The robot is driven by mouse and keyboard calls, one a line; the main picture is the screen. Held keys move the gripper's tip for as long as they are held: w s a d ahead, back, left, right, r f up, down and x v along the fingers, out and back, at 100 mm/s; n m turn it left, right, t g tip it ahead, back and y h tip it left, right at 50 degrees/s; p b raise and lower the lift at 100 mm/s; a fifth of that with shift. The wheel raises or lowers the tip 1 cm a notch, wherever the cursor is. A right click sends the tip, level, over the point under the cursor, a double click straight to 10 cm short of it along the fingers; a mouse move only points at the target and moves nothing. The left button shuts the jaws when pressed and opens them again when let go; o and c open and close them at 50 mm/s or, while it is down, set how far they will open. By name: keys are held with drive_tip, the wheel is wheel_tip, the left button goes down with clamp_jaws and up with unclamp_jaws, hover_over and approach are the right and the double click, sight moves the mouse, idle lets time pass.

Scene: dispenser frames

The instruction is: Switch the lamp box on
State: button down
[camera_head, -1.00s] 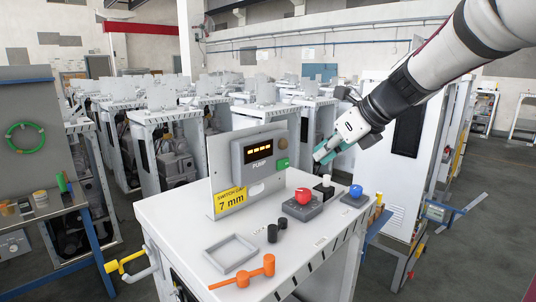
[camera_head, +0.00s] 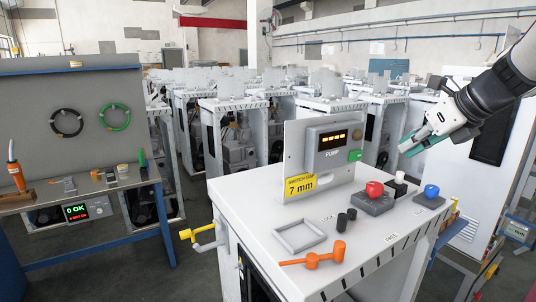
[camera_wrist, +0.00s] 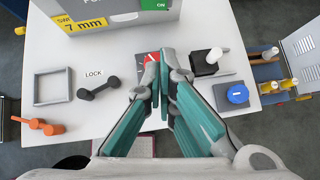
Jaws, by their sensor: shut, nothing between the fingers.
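No label reading "lamp" is legible, so I cannot tell which unit is the lamp box. On the white cabinet top, a grey box marked PUMP (camera_head: 333,165) shows several lit amber lights. In front of it are a red knob on a grey base (camera_head: 375,188), a black block with a white top (camera_head: 400,179) and a blue knob (camera_head: 431,190). My gripper (camera_head: 406,150) is shut and empty, above and behind the red knob. In the wrist view its teal fingers (camera_wrist: 165,58) meet and partly hide the red part (camera_wrist: 152,57); the black block (camera_wrist: 205,63) and blue knob (camera_wrist: 238,94) are to the right.
A yellow 7 mm sign (camera_head: 300,184) stands beside the PUMP box. An empty grey frame (camera_head: 288,243), a small black part (camera_head: 346,218) and an orange handle (camera_head: 326,257) lie towards the front left. A workbench (camera_head: 130,188) is at left, with free floor between.

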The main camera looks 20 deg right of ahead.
sight(355, 155)
drive_tip(key=shift+a, duration=0.1)
drive_tip(key=x, duration=0.9)
drive_tip(key=shift+f, duration=0.1)
drive_tip(key=w, duration=0.3)
drive_tip(key=shift+w+f+p, duration=0.2)
drive_tip(key=shift+f+p, duration=0.05)
drive_tip(key=shift+p, duration=0.1)
drive_tip(key=shift+w, duration=0.65)
drive_tip(key=shift+w+n+y+p, duration=0.35)
drive_tip(key=shift+n+y, duration=0.15)
drive_tip(key=shift+n, duration=0.1)
